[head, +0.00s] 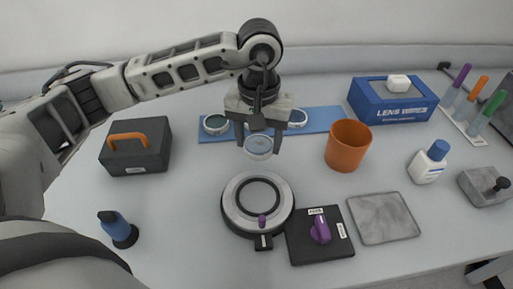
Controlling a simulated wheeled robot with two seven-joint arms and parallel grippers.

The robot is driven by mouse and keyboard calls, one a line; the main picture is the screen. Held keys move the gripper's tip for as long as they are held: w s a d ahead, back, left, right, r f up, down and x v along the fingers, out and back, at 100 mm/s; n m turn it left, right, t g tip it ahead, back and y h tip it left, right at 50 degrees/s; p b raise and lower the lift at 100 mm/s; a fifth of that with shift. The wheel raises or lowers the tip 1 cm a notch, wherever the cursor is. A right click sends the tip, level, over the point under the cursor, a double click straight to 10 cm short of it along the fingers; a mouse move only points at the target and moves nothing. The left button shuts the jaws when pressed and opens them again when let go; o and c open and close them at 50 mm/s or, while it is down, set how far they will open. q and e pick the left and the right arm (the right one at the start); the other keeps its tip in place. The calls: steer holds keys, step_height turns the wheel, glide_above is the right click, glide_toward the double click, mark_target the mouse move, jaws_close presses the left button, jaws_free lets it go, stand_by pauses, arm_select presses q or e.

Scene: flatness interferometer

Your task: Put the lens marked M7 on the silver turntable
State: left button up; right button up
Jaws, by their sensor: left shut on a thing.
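My left gripper (260,142) is shut on a round clear lens (259,147) and holds it in the air, behind and above the turntable. No marking can be read on this lens. The silver turntable (236,209) is a round disc with a dark ring, and its top is empty. A small purple knob stands at its front edge. Behind the gripper, a blue strip (330,116) bears a greenish lens (215,124) at its left and another lens (296,118) partly hidden by the gripper. My right gripper is not in view.
A black control box with a purple knob (320,230) and a grey plate (384,218) lie right of the turntable. An orange cup (348,146) stands behind them.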

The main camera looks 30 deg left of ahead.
mark_target(256, 148)
arm_select(q)
steer(key=shift+w+a+f, duration=0.25)
steer(key=shift+f, duration=0.2)
steer(key=f, duration=0.1)
steer(key=f+b, duration=0.1)
steer(key=w+f+b, duration=0.1)
steer(key=f, duration=0.1)
steer(key=shift+a, duration=0.4)
steer(key=shift+s+f+b, duration=0.1)
steer(key=shift+f+b, duration=0.2)
steer(key=shift+f, duration=0.05)
steer(key=o, duration=1)
steer(key=shift+r, duration=0.1)
